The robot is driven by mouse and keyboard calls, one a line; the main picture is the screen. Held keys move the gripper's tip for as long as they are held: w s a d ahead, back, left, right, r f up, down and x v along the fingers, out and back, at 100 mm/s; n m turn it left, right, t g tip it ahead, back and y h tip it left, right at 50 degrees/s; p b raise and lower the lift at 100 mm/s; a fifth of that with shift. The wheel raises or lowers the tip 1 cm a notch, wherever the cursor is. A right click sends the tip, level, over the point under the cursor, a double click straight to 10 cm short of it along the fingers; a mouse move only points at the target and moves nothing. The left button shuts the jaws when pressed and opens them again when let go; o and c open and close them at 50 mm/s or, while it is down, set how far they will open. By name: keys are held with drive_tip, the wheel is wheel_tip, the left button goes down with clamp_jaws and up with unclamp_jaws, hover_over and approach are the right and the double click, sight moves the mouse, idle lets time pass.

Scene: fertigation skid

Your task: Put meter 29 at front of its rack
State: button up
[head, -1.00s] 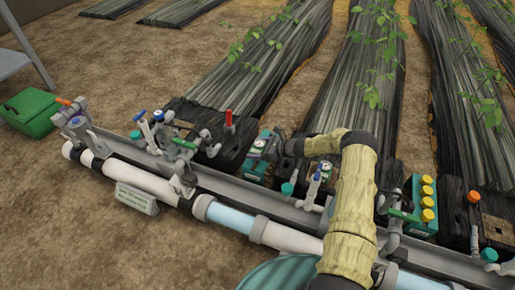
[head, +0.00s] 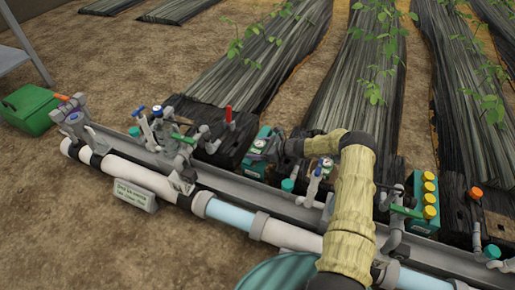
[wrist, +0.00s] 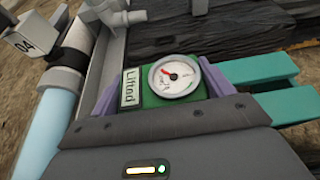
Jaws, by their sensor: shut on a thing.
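My gripper (wrist: 160,88) is shut on a green meter (wrist: 150,99) with a round white dial, a red needle and a tag that seems to read "Lifted". Its purple fingers show on both sides of the meter. In the head view the meter (head: 260,142) is at the left end of my gripper (head: 277,147), close to the teal unit by the pipe. Two teal bars (wrist: 275,72), perhaps part of the rack, stick out to the right of the meter in the wrist view. I cannot read a number 29, and whether the meter touches the bars is unclear.
A long white and clear pipe (head: 285,234) on a grey rail runs along the front. Valves with blue and red handles (head: 229,114) stand left of my gripper. Another dial (head: 324,168) is below my arm. Yellow-capped teal unit (head: 416,200) stands right.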

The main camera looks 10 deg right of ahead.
drive_tip(key=shift+f+b, duration=0.4)
drive_tip(key=shift+f, duration=0.3)
drive_tip(key=o, duration=1)
drive_tip(key=shift+r+p, duration=3.4)
drive_tip(key=shift+r, duration=0.65)
